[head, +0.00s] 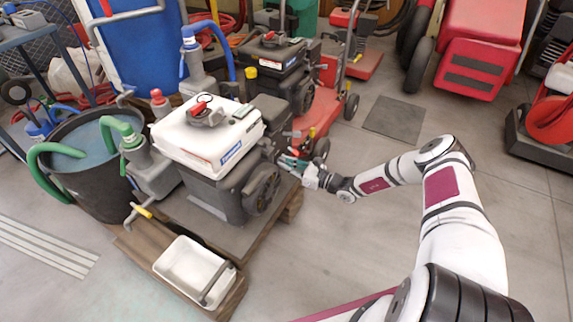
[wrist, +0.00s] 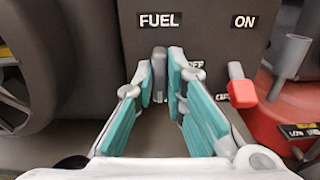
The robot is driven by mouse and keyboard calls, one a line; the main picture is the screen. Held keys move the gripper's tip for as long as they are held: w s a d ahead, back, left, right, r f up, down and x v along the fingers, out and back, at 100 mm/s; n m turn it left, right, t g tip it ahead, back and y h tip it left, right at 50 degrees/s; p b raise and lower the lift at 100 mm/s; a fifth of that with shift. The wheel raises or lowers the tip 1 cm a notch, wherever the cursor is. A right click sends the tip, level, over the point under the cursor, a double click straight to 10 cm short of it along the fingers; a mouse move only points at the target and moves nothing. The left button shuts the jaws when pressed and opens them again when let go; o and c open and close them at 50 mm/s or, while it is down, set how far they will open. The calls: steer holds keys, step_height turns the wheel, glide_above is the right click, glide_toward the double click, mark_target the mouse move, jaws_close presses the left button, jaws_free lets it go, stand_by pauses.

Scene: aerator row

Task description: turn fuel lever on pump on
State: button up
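The fuel lever (wrist: 159,62) is a grey upright handle below the FUEL label (wrist: 160,20) on a dark panel in the wrist view. The ON label (wrist: 244,21) is up to the right. An OFF label (wrist: 194,64) right of the lever is partly covered by a finger. My gripper (wrist: 160,78) has teal pads, one on each side of the lever, with almost no gap left; it looks shut on it. In the head view my gripper (head: 296,162) reaches the right side of the near pump (head: 208,135), which has a white tank; the lever is too small to make out there.
A red-handled lever (wrist: 241,90) stands right of the fingers. A round recoil housing (head: 262,190) is close by my gripper. A second pump (head: 272,60) and a red machine (head: 325,95) stand behind. A white tray (head: 175,268) lies in front.

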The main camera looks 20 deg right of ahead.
steer(key=shift+o, duration=0.8)
steer(key=shift+w+a+r, duration=0.15)
steer(key=shift+a, duration=0.1)
steer(key=shift+d, duration=0.1)
steer(key=shift+s+d, duration=0.4)
steer(key=v, duration=1.1)
